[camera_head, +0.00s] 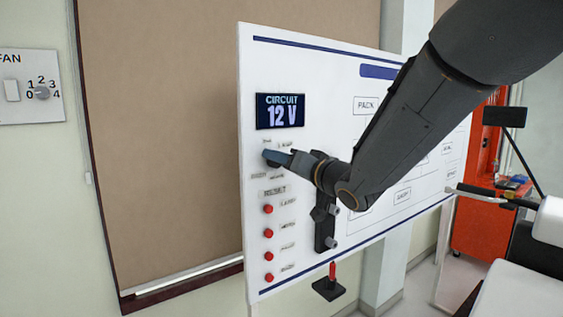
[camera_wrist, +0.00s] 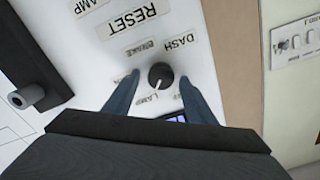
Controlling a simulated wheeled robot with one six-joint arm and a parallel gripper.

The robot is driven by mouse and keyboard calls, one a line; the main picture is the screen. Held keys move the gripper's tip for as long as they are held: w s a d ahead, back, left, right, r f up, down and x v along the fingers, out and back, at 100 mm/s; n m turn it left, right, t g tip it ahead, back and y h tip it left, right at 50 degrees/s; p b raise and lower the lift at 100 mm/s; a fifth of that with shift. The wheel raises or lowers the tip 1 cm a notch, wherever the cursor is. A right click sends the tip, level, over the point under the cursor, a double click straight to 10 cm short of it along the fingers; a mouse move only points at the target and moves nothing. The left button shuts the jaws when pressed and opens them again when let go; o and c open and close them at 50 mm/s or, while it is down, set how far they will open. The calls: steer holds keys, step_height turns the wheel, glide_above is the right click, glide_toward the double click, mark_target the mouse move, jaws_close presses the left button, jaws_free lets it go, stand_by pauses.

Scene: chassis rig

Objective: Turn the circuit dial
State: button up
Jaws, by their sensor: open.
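The circuit dial (camera_wrist: 160,76) is a small round black knob with a pale pointer line on the white board. In the wrist view, labels DASH, LAMP and others ring it, and the picture is upside down. My gripper (camera_wrist: 155,88) is open, with one blue-grey finger on each side of the dial; I cannot tell whether they touch it. In the head view my gripper (camera_head: 272,156) is at the board's left part and hides most of the dial. A screen (camera_head: 280,111) above it reads CIRCUIT 12 V.
Several red reset buttons (camera_head: 268,233) run down the board (camera_head: 310,75) below the dial. A black bracket with grey knobs (camera_head: 326,225) sticks out close to my wrist. A fan switch plate (camera_head: 28,87) is on the left wall. A red cabinet (camera_head: 475,215) stands at the right.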

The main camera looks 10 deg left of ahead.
steer(key=shift+d, duration=0.1)
steer(key=b+v, duration=0.3)
steer(key=v, duration=0.4)
steer(key=shift+s+d, duration=0.2)
steer(key=shift+d, duration=0.05)
steer(key=d+f+m+g+h+b, duration=0.25)
steer(key=d+f+h, duration=0.85)
steer(key=d+f, duration=1.05)
steer(key=s+d+f+g+h, duration=0.1)
steer(key=s+d+f+g, duration=0.1)
steer(key=s+f, duration=0.3)
steer(key=s+d+f+m+g+b, duration=0.1)
steer(key=s+d+f+g, duration=0.2)
steer(key=s, duration=0.5)
steer(key=s+d+f+g+h, duration=0.1)
steer(key=s+d+f+g, duration=0.2)
steer(key=s+d+f, duration=0.2)
step_height(320, 180, down, 2)
steer(key=shift+s+f+h, duration=0.25)
steer(key=shift+s+h, duration=0.05)
steer(key=shift+s, duration=0.8)
